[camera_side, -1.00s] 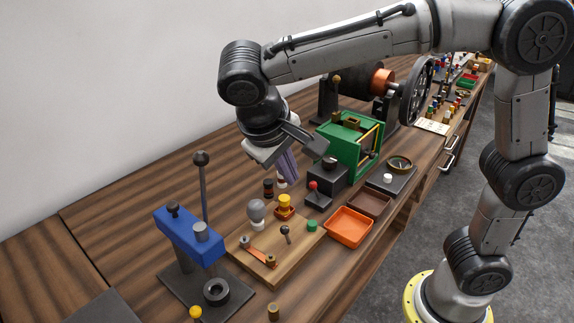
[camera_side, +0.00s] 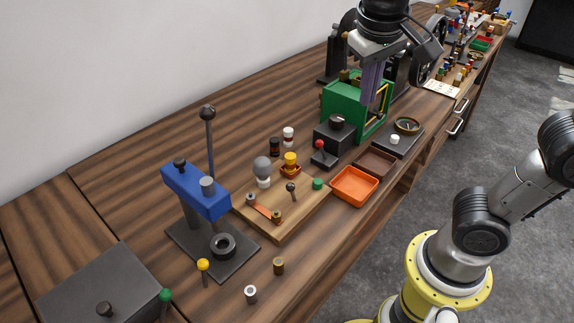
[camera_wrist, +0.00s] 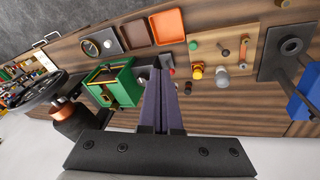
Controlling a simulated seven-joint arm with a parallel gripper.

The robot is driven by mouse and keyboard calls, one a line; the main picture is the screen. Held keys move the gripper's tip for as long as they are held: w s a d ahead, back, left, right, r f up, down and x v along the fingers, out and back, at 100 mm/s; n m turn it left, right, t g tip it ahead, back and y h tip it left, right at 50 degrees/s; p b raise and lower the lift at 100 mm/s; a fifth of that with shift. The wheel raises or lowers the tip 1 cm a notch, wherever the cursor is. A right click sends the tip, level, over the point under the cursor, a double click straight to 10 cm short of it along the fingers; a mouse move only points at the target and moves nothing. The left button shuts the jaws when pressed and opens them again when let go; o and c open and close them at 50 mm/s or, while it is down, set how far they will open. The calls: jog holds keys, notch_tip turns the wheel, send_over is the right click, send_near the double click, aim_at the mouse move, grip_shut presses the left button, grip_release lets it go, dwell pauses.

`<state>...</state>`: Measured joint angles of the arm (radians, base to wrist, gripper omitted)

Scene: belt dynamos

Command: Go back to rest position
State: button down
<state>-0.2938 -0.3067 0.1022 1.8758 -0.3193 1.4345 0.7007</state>
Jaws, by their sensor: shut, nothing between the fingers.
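My gripper (camera_side: 373,84) is at the upper right of the side view, raised above the bench in front of the green-framed box (camera_side: 341,108). Its two purple-grey fingers are together with nothing between them. In the wrist view the shut fingers (camera_wrist: 162,103) point at the bench, between the green box (camera_wrist: 124,84) and the wooden board (camera_wrist: 222,53). The fingers hide part of the green box in the side view. The fingers look clear of the bench objects.
The wooden bench (camera_side: 130,150) holds a blue press (camera_side: 196,190), a board (camera_side: 285,226) with a bulb and switch, an orange tray (camera_side: 354,187), a brown tray (camera_side: 376,162) and a black box (camera_side: 333,139). A large wheel stands behind my gripper.

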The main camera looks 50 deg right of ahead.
jog(key=s+f+n+t+y, duration=0.3)
jog(key=s+f+t, duration=0.1)
jog(key=s+f, duration=0.4)
jog(key=shift+s+d+f, duration=0.15)
jog(key=shift+s+f, duration=0.05)
jog(key=shift+s, duration=0.1)
jog(key=c, duration=1.1)
grip_release()
jog(key=shift+w+r+n, duration=0.4)
jog(key=shift+w+n, duration=0.05)
jog(key=shift+n, duration=0.45)
jog(key=shift+c, duration=0.2)
jog(key=o, duration=0.4)
jog(key=w+a+r+n+y, duration=0.1)
jog(key=w+a+r+n, duration=0.1)
jog(key=w, duration=0.4)
jog(key=shift+w+a+r+n, duration=0.25)
jog(key=shift+w+a+n, duration=0.05)
jog(key=shift+a+n, duration=0.1)
jog(key=n+g+y, duration=0.1)
jog(key=n, duration=0.1)
send_near(292, 184)
jog(key=x, duration=1.1)
grip_shut()
